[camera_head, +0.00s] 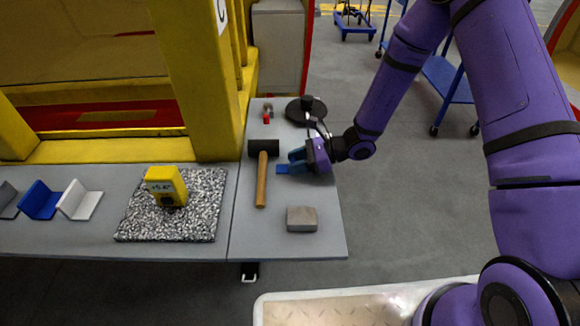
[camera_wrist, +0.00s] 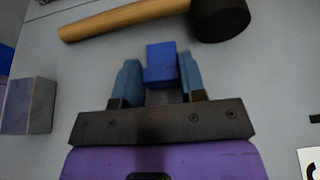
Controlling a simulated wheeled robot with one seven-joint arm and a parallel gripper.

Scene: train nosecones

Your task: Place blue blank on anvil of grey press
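The blue blank (camera_head: 283,169) is a small blue piece at the right part of the grey table, just right of the hammer. In the wrist view the blue blank (camera_wrist: 160,62) shows a step between two faces and lies between my two fingertips. My gripper (camera_head: 298,160) is low over the table, reaching in from the right. Its blue-grey fingers (camera_wrist: 160,75) stand apart on either side of the blank. Whether they press on it is not clear. I cannot make out a grey press or its anvil in either view.
A hammer (camera_head: 262,175) lies left of the gripper. A grey block (camera_head: 301,219) sits nearer the front edge. A black round object (camera_head: 306,112) stands behind. A yellow gauge (camera_head: 166,186) is on a speckled plate (camera_head: 205,215). Bent pieces (camera_head: 42,200) lie far left, before a yellow frame (camera_head: 198,80).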

